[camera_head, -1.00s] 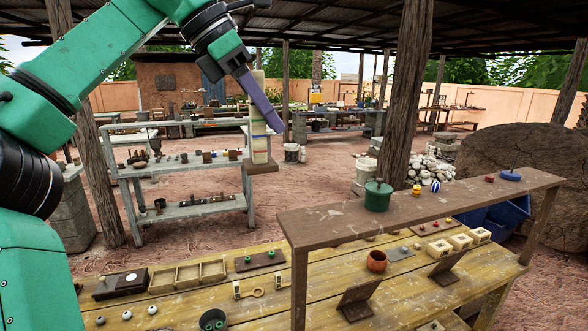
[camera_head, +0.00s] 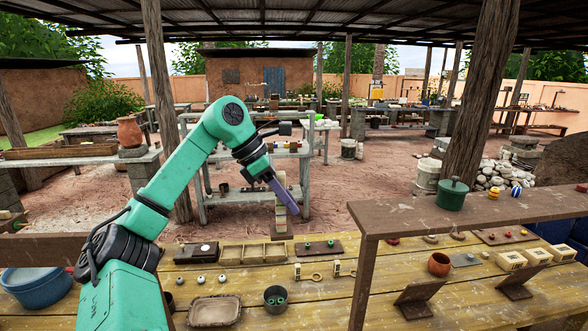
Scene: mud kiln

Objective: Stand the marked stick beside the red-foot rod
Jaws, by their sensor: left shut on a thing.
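My left gripper (camera_head: 284,197) reaches in from the left and is shut on the marked stick (camera_head: 281,216), a pale upright stick with a wide brown foot. The purple finger crosses in front of the stick and hides part of it. The foot shows just above the far edge of the yellow wooden table; I cannot tell whether it touches anything. I cannot make out the red-foot rod. My right gripper is not in view.
The yellow table (camera_head: 330,303) holds a divided tray (camera_head: 253,253), a dark cup (camera_head: 275,298) and a shallow dish (camera_head: 214,311). A raised brown shelf (camera_head: 410,218) with a green pot (camera_head: 452,194) stands at right. A grey rack stands behind the arm.

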